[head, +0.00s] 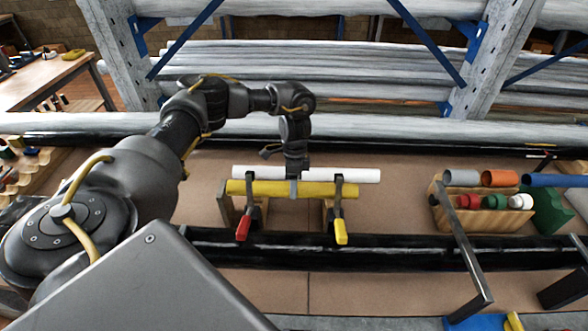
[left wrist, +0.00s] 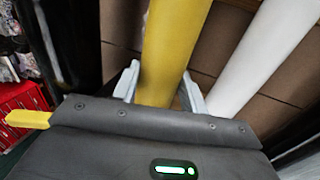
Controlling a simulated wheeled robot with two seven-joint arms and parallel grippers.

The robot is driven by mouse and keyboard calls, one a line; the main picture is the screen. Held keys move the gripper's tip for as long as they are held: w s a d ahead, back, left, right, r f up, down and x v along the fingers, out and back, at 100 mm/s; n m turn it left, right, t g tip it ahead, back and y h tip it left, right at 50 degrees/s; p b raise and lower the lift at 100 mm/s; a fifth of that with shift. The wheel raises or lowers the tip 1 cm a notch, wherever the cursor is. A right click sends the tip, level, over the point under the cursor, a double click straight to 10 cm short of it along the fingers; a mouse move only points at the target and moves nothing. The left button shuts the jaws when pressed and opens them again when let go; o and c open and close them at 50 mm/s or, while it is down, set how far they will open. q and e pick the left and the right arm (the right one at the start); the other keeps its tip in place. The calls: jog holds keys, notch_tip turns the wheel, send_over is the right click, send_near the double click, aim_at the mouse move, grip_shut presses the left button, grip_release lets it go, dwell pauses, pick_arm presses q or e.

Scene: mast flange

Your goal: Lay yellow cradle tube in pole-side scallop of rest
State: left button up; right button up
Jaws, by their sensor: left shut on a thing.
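The yellow tube (head: 270,188) lies level, left to right, at the wooden rest (head: 227,213) in the head view. My left gripper (head: 294,186) comes down from above and is shut on the tube near its middle. In the left wrist view the fingers (left wrist: 160,92) stand on both sides of the yellow tube (left wrist: 172,50). A white tube (head: 345,175) lies parallel just behind it and also shows in the left wrist view (left wrist: 262,55). Whether the yellow tube touches the scallop is hidden. My right gripper is not in view.
Two dark clamps with a red handle (head: 243,229) and a yellow handle (head: 341,232) stand at the rest. A long black pole (head: 400,246) runs in front. A wooden holder (head: 480,216) with coloured tubes stands right. Bare brown board lies between.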

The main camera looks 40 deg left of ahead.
pick_arm(q)
jog(key=shift+w+b+x, duration=0.1)
jog(key=shift+b+x, duration=0.2)
jog(key=shift+x, duration=0.35)
jog(key=shift+w+b+x, duration=0.15)
jog(key=shift+b+x, duration=0.1)
jog(key=shift+x, duration=0.35)
jog(key=shift+a+f, duration=0.15)
jog(key=o, duration=1.3)
jog(key=v, duration=1)
jog(key=shift+w+a+r+b, duration=0.1)
jog(key=shift+r+b, duration=0.2)
jog(key=shift+r, duration=0.1)
